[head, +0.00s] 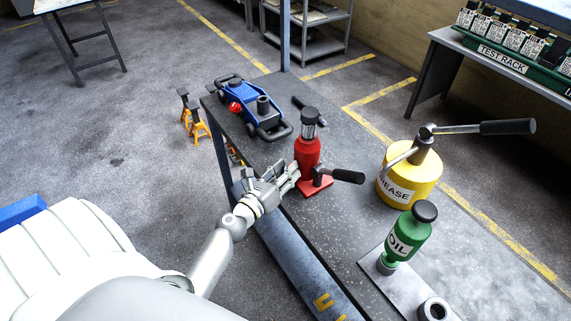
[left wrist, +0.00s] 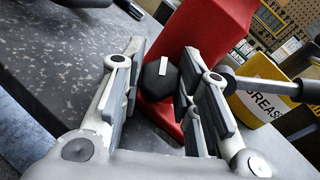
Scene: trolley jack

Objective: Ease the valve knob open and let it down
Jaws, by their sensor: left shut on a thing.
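The red bottle jack (head: 307,152) stands upright on the dark bench, with a black-gripped pump handle (head: 346,176) at its right. In the left wrist view the red jack body (left wrist: 218,35) rises behind the fingers. The black faceted valve knob (left wrist: 160,78), with a white mark on its face, sits low on the jack between my left fingertips. My left gripper (head: 286,175) reaches in from the left and is shut on the knob; its fingers also show in the left wrist view (left wrist: 162,82). The knob is hidden in the head view. My right gripper is not in view.
A blue trolley jack (head: 238,101) lies on the bench behind. A yellow grease can (head: 410,180) with a lever (head: 480,128) and a green oil bottle (head: 407,240) stand to the right. Orange jack stands (head: 199,125) are on the floor. A test rack (head: 503,60) stands at upper right.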

